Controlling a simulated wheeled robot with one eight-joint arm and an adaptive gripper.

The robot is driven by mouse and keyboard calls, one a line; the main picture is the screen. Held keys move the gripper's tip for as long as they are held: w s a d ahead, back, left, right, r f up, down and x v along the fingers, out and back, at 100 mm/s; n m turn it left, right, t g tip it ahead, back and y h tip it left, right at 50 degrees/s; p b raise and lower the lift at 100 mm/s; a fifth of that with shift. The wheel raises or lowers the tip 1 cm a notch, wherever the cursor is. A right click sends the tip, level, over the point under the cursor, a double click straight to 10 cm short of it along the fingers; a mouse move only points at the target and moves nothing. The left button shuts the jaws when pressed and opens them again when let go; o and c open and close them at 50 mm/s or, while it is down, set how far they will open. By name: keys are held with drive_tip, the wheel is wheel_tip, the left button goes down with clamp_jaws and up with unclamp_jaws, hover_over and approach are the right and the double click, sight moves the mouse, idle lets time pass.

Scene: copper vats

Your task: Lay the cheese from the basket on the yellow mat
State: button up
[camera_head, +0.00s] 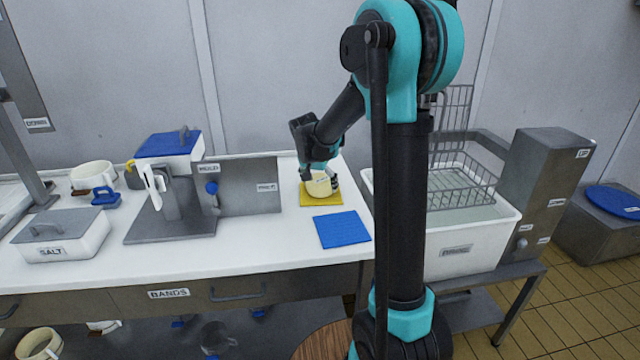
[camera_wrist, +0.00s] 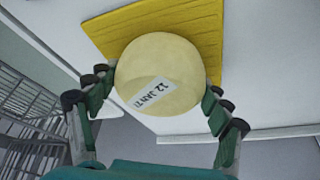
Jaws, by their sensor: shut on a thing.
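The cheese (camera_head: 319,186) is a pale yellow round with a white label. In the wrist view the cheese (camera_wrist: 160,75) shows the label reading "12 JANT". My gripper (camera_head: 320,178) is shut on it, with one finger on each side, as the wrist view (camera_wrist: 158,92) shows. The cheese is at the yellow mat (camera_head: 307,199) on the white counter; whether it touches the mat or hangs just above it, I cannot tell. The yellow mat (camera_wrist: 205,25) lies behind the cheese in the wrist view. The wire basket (camera_head: 462,183) stands over a white tub on the right, and no cheese shows in it.
A blue mat (camera_head: 342,229) lies in front of the yellow one. The white tub (camera_head: 470,240) is right of the counter. A salt box (camera_head: 60,237) stands far left.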

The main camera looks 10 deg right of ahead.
drive_tip(key=o, duration=1.6)
drive_tip(key=shift+c, duration=0.2)
drive_tip(key=shift+r, duration=3.5)
